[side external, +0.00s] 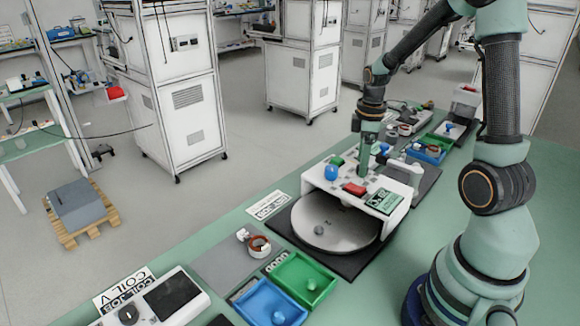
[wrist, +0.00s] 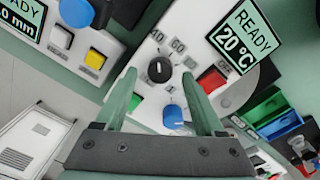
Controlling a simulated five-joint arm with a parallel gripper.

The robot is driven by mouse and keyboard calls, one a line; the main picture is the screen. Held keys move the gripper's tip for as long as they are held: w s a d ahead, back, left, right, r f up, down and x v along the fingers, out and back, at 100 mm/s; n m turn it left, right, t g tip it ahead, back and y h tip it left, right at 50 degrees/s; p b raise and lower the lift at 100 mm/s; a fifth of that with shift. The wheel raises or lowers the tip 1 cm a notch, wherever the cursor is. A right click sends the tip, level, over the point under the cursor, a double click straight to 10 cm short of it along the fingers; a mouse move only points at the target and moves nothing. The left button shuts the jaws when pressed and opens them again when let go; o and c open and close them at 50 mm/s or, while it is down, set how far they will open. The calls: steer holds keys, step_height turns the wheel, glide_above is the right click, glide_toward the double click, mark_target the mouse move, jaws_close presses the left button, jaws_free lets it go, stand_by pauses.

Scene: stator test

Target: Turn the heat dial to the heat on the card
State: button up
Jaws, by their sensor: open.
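The heat dial (wrist: 159,69) is a round black knob on a white panel in the wrist view. Numbers stand around it, among them 40 and 60; its small white mark is too small to read against them. The green display (wrist: 238,38) beside it reads READY 20 °C. My gripper (wrist: 160,78) is open, with one finger on each side of the dial; I cannot tell whether they touch it. In the side external view my gripper (side external: 367,165) is over the white machine (side external: 320,182), and the dial is not discernible there. A printed card (side external: 268,205) lies left of the machine, its text unreadable.
Near the dial are a red button (wrist: 211,79), a green button (wrist: 135,102) and a blue knob (wrist: 173,116). Blue (side external: 268,303) and green (side external: 303,279) trays stand in front. A coil part (side external: 258,246) lies nearby.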

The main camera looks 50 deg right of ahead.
steer(key=shift+f, duration=0.4)
jaws_close()
